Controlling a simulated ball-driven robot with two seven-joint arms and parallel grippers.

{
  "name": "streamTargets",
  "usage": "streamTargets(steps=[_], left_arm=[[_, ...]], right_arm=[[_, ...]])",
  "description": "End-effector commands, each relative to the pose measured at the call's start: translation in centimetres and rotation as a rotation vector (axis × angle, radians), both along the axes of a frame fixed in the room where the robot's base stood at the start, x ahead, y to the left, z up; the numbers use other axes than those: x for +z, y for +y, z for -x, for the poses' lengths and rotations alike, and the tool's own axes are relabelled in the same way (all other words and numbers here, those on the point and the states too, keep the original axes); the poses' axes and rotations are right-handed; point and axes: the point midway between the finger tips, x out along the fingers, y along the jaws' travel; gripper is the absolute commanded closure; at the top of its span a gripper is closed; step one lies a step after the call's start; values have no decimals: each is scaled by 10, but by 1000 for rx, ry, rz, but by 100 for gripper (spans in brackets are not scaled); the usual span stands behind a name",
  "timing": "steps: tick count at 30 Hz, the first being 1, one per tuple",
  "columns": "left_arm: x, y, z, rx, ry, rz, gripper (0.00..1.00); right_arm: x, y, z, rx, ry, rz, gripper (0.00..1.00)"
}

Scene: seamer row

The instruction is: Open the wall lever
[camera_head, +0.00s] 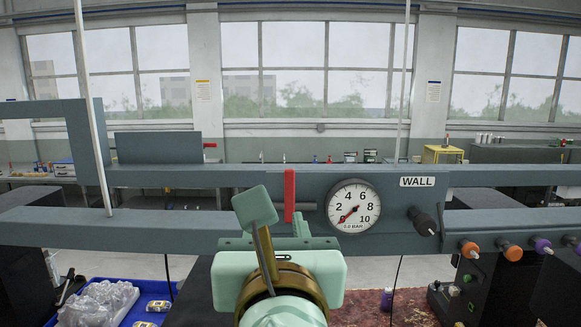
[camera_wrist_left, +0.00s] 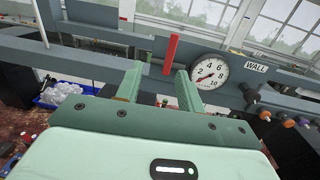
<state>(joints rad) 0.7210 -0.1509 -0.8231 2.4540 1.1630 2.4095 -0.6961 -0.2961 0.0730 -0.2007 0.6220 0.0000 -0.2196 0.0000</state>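The red lever (camera_head: 290,195) stands upright on the front of the grey wall beam, left of the round gauge (camera_head: 354,206) and the WALL label (camera_head: 417,181). The gauge's red needle points low left, near 0. My left gripper (camera_head: 280,222) is in front of the beam, just below the lever; its near finger is partly hidden by my own wrist parts. In the left wrist view my left gripper (camera_wrist_left: 158,85) has its fingers spread apart with nothing held. The red lever (camera_wrist_left: 171,53) shows beyond the gap between them. My right gripper is out of view.
A dark knob (camera_head: 423,222) sits right of the gauge, with orange and purple knobs (camera_head: 505,249) further right on the lower beam. A thin pale post (camera_head: 92,105) rises at left. A blue crate (camera_head: 140,306) with clear plastic is low left.

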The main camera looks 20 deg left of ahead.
Motion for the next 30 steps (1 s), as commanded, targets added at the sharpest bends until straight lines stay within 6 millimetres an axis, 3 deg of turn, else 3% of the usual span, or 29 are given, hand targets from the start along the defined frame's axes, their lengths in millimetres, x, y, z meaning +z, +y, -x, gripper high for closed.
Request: streamTargets(steps=[3, 8, 24, 30], left_arm=[[3, -15, -1, -83, 12, 32, 62], [2, -12, -18, -91, 14, 34, 62], [1, 23, -130, -83, 20, 37, 62], [1, 28, -152, -87, 18, 39, 62]], right_arm=[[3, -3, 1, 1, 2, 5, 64], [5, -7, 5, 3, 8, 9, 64], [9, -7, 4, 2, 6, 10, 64], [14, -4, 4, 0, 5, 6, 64]])
